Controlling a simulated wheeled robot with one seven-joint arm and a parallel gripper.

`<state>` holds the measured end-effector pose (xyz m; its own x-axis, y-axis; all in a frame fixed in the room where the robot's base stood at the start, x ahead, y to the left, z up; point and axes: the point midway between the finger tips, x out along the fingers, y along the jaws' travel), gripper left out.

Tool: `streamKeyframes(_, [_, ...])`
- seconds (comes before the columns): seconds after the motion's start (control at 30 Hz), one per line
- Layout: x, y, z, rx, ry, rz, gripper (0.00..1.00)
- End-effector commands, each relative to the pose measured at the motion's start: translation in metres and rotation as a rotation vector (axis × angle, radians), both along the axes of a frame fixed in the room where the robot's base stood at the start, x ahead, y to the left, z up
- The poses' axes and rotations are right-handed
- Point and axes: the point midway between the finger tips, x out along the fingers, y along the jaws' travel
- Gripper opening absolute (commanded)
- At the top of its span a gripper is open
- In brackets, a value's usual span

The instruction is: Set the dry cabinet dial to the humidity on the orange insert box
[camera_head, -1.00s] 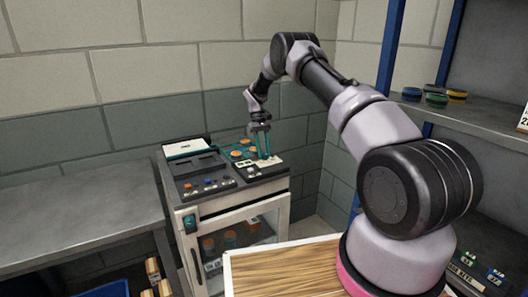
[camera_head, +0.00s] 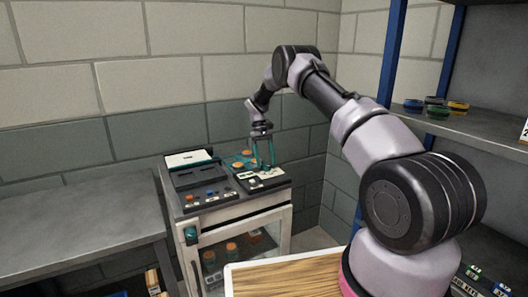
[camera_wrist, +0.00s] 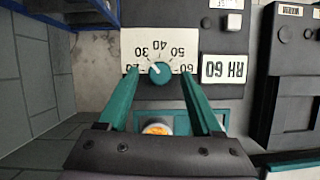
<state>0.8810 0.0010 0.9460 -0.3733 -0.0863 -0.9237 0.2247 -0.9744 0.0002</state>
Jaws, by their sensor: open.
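The dry cabinet (camera_head: 191,220) stands against the wall with its controls on top. Its teal dial knob (camera_wrist: 160,73) sits on a white scale plate (camera_wrist: 130,42), numbered 20 to 60. A pale pointer mark on the knob appears to face the low-number side; the exact reading is unclear. My gripper (camera_wrist: 160,82) is open, with one teal finger on each side of the knob; contact is not clear. In the head view my gripper (camera_head: 263,156) is above the cabinet's right top. An orange item (camera_head: 255,238) shows behind the cabinet glass; I cannot tell whether it is the insert box.
Buttons (camera_head: 208,194) and a dark recessed panel sit left of the dial. A grey bench (camera_head: 75,220) stands left, a shelf (camera_head: 470,130) with small coloured containers right. A wooden board (camera_head: 300,282) is in front.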

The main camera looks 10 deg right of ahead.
Motion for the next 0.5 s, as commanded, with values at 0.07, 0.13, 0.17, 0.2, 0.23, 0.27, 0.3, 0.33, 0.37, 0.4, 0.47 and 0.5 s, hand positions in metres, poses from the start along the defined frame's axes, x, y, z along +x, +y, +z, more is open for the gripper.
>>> streamKeyframes(0.07, [0.006,0.002,0.013,0.001,-0.005,0.000,0.66])
streamKeyframes(0.13, [0.012,0.003,0.026,-0.001,-0.005,0.000,0.66])
streamKeyframes(0.17, [0.014,0.003,0.032,0.000,-0.005,0.000,0.66])
streamKeyframes(0.2, [0.017,0.004,0.040,0.000,-0.005,0.000,0.66])
streamKeyframes(0.23, [0.019,0.005,0.046,0.000,-0.006,0.001,0.66])
streamKeyframes(0.27, [0.022,0.005,0.051,-0.001,-0.004,0.001,0.66])
streamKeyframes(0.3, [0.025,0.006,0.058,0.000,-0.005,0.000,0.66])
streamKeyframes(0.33, [0.026,0.006,0.063,0.000,-0.004,0.001,0.66])
streamKeyframes(0.37, [0.028,0.007,0.068,-0.001,-0.005,0.001,0.66])
streamKeyframes(0.4, [0.030,0.007,0.073,0.000,-0.004,0.000,0.66])
streamKeyframes(0.47, [0.033,0.007,0.080,-0.001,-0.004,0.001,0.66])
streamKeyframes(0.5, [0.035,0.008,0.084,-0.001,-0.003,0.001,0.66])
